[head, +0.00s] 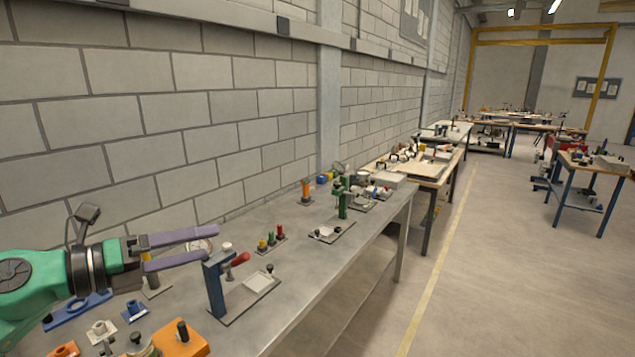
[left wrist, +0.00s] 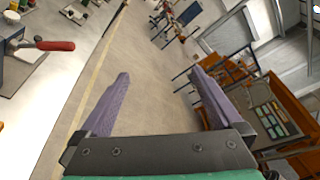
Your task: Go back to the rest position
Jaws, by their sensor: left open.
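My left gripper (head: 215,243) comes in from the left in the head view, above the near part of the grey metal workbench (head: 305,240). Its two purple fingers are spread apart with nothing between them. In the left wrist view the open fingers (left wrist: 160,90) point out over the bare floor, with the bench at the upper left. My right gripper is in neither view.
A blue post fixture (head: 214,285) with a red handle (head: 239,259) stands just right of the fingers. An orange block (head: 182,338) lies at the near edge. A green stand (head: 342,200) is farther along. The aisle floor (head: 490,270) is clear.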

